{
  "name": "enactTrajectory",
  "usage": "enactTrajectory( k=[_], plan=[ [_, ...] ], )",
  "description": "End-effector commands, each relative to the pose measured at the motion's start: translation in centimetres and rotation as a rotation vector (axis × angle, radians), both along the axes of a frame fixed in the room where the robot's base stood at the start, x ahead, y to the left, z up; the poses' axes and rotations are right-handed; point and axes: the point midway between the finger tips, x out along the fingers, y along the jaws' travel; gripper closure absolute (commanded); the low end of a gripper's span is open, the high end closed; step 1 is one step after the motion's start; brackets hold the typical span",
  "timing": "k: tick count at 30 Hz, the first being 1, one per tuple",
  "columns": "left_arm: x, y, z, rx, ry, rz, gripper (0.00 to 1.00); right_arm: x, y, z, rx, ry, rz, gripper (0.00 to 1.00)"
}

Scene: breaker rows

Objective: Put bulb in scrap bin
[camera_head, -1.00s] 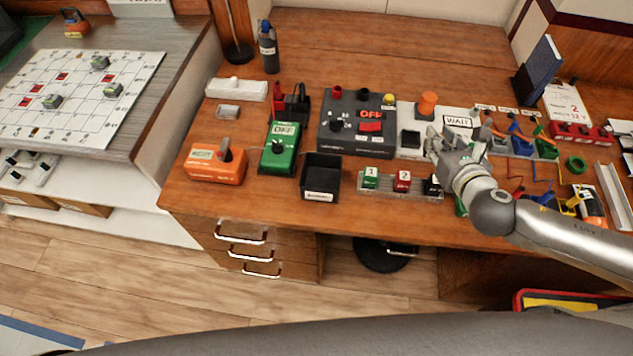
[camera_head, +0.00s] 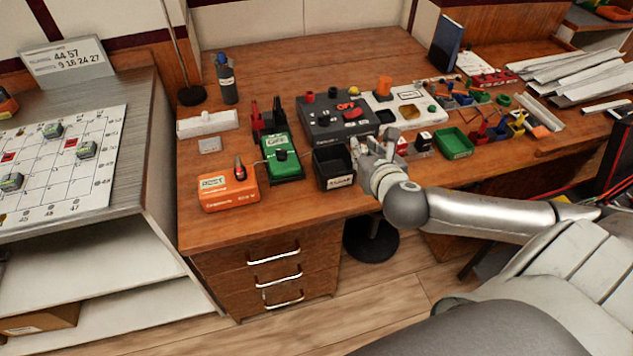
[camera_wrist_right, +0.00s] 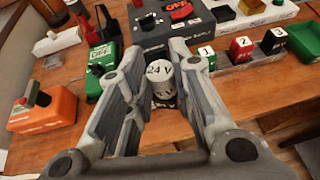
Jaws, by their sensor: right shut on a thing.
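The bulb (camera_wrist_right: 160,71) has a white cap marked "24 V" and sits between the fingers of my right gripper in the right wrist view. My right gripper (camera_head: 376,142) is shut on it, above the desk. I cannot make out the bulb in the head view. A small black open bin (camera_head: 318,171) with a white label, likely the scrap bin, stands on the desk just left of my right gripper. In the wrist view the fingers and bulb hide most of that spot. My left gripper is not in view.
A green switch box (camera_head: 282,157) stands left of the black bin, and an orange box (camera_head: 228,190) farther left. A dark control panel (camera_head: 337,116) is behind. Numbered blocks (camera_wrist_right: 241,47) and a green tray (camera_head: 453,143) lie right.

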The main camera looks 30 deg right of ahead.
Motion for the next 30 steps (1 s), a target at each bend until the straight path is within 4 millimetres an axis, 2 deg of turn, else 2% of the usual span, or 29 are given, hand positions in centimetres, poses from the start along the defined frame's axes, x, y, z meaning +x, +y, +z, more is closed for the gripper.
enactTrajectory(
  k=[4, 9, 15, 21, 24, 30],
  plan=[
    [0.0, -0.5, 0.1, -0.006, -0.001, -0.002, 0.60, 1.8, -0.2, -0.7, 0.005, -0.003, -0.008, 0.98],
    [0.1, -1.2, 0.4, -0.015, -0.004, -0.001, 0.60, 5.3, -0.3, -2.2, 0.004, -0.003, -0.006, 0.98],
    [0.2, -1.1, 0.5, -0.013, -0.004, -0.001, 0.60, 9.2, -0.4, -3.9, 0.004, -0.002, -0.005, 0.98],
    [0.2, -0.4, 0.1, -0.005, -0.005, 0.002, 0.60, 11.7, -0.5, -7.5, 0.002, 0.001, -0.004, 0.98],
    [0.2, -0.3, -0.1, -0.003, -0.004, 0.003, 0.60, 12.6, -0.6, -8.5, 0.001, 0.001, -0.004, 0.98],
    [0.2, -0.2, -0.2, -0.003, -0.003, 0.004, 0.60, 13.5, -0.6, -9.4, 0.000, -0.001, -0.002, 0.98]
  ],
)
